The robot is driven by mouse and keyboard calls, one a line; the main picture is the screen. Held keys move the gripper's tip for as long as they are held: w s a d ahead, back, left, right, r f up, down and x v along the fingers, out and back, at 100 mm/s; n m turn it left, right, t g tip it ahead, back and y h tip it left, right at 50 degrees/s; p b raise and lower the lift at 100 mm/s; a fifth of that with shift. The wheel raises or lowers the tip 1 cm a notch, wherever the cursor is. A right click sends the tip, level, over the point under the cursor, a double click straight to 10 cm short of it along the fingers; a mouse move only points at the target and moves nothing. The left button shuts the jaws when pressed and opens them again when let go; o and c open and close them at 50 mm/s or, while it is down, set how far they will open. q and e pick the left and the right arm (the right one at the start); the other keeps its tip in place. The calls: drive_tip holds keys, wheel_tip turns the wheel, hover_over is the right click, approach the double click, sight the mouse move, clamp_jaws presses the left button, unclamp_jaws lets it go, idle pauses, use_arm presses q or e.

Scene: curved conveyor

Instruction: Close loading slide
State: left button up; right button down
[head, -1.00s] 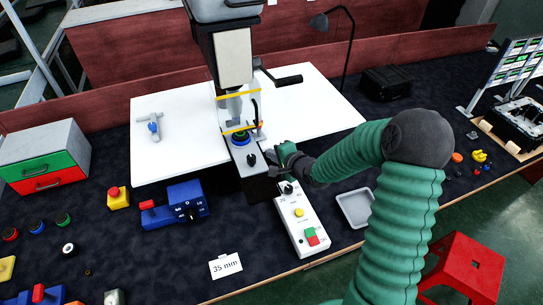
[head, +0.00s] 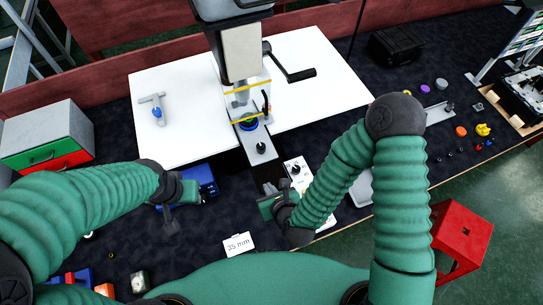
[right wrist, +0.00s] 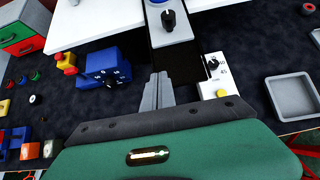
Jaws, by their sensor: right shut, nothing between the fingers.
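The loading slide (head: 252,138) is a grey plate with a black knob (head: 261,147), under the press (head: 236,60) in the head view. A blue ring sits on its back part. A dark track (head: 264,172) shows bare in front of it. The slide's front end also shows at the top of the right wrist view (right wrist: 172,38). My right gripper (head: 268,189) is shut and empty, in front of the slide and apart from the knob. Its fingers (right wrist: 158,88) point toward the slide. My left gripper (head: 172,220) is near the blue box; its fingers are unclear.
A blue box (head: 202,178) stands left of the track. A white control box (head: 297,168) stands right of it, partly behind my right arm. A grey tray (right wrist: 292,97) lies farther right. The press has a black crank (head: 292,72). A "35 mm" card (head: 239,244) lies in front.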

sight(255, 166)
drive_tip(key=b+x, duration=0.8)
drive_tip(key=b, duration=0.1)
drive_tip(key=shift+w+a+f, duration=0.1)
drive_tip(key=shift+a+f, duration=0.05)
drive_tip(key=shift+f, duration=0.15)
drive_tip(key=w, duration=0.1)
drive_tip(key=w+a+p, duration=0.1)
drive_tip(key=w, duration=0.1)
drive_tip(key=shift+w+f, duration=0.2)
drive_tip(key=shift+w, duration=0.05)
drive_tip(key=shift+w+f+p, duration=0.15)
drive_tip(key=shift+w+p, duration=0.15)
drive_tip(key=shift+w, duration=0.2)
drive_tip(key=shift+a, duration=0.1)
